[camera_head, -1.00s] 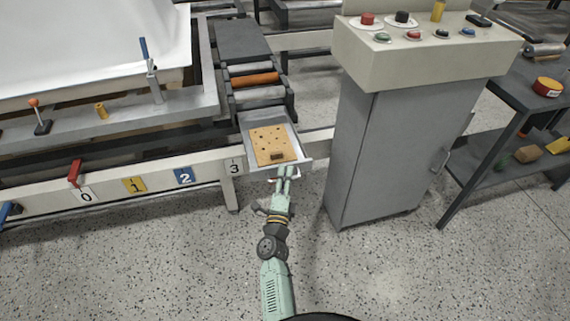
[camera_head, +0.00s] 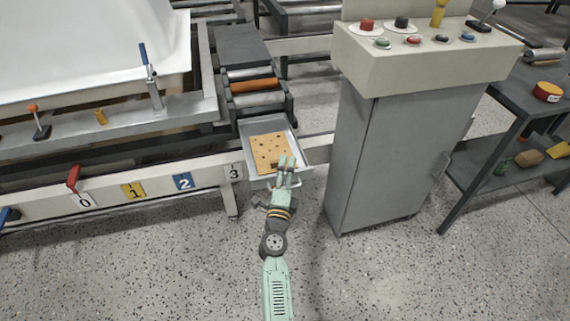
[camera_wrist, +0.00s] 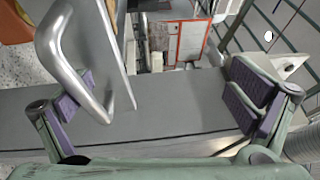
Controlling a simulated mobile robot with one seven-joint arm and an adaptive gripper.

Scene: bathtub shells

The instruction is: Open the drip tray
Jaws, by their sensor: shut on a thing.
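The drip tray (camera_head: 303,158) is a grey metal drawer below the rollers, pulled part-way out of the frame beside the label 3. A tan perforated board (camera_head: 266,147) with a small dark brown block lies in it. My gripper (camera_head: 287,163) is at the tray's front edge, with its fingertips reaching over the front wall. In the wrist view the tray's shiny bent handle (camera_wrist: 60,50) lies at the left finger, while the right finger stands apart from it. The exact contact is partly hidden.
A grey control cabinet (camera_head: 395,150) with buttons on top stands close to the right of the tray. A dark shelf (camera_head: 500,140) is farther right. The machine frame with red lever (camera_head: 74,178) is left. Speckled floor in front is free.

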